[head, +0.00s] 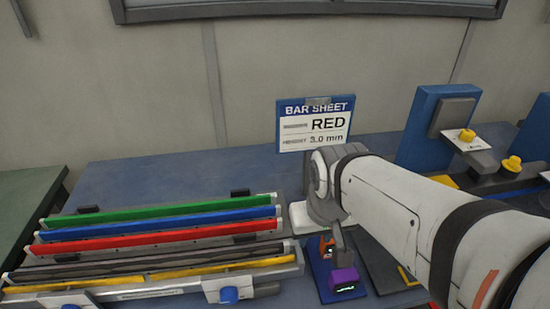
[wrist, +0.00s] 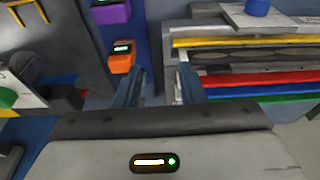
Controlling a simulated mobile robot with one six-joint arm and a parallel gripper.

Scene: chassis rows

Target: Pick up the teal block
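No teal block shows in either view. A purple block (head: 343,281) with a small lit display sits on a blue tray (head: 322,290); an orange block (head: 327,247) is just behind it, partly hidden by my arm. In the wrist view, the purple block (wrist: 112,12) is at the top and the orange block (wrist: 124,56) is left of the fingers. My gripper (wrist: 161,74) is open, with an empty gap between its fingers. In the head view, my gripper (head: 341,245) is seen from the side above the blue tray area.
A rack (head: 150,290) of green, blue, red, dark and yellow bars lies at left. A sign (head: 315,124) reading "BAR SHEET RED 3.0 mm" stands behind. A blue fixture (head: 428,128) with yellow knobs is at right. The table's back left (head: 150,180) is bare.

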